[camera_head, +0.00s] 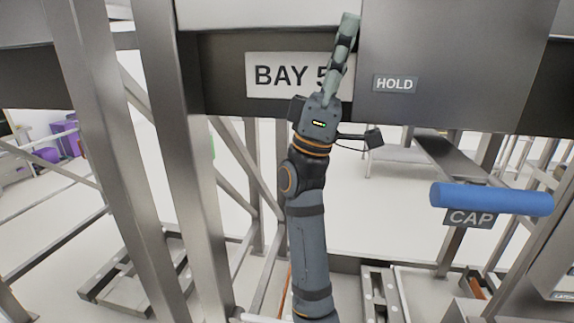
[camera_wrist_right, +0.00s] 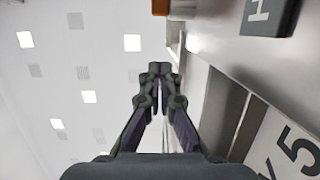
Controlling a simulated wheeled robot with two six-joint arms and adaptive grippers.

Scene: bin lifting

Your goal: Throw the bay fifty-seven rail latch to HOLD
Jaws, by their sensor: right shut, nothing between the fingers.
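My right gripper (camera_head: 347,22) is shut and empty and points up in front of the bay sign (camera_head: 275,75), covering the end of its number. The sign reads "BAY 5" before the gripper hides the rest. A HOLD label (camera_head: 394,84) is on the grey box (camera_head: 460,60) to the right of the gripper. In the right wrist view the shut fingertips (camera_wrist_right: 160,70) are beside the rail face, with a dark label (camera_wrist_right: 268,14) at the upper right. A small orange-brown piece (camera_wrist_right: 160,7) shows at the top edge; I cannot tell whether it is the latch. My left gripper is not in view.
A blue bar handle (camera_head: 492,199) with a CAP label (camera_head: 470,218) sticks out at the right. Steel uprights (camera_head: 185,170) and diagonal braces stand at the left. Beyond the frame is open pale floor, with purple bins (camera_head: 62,136) far left.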

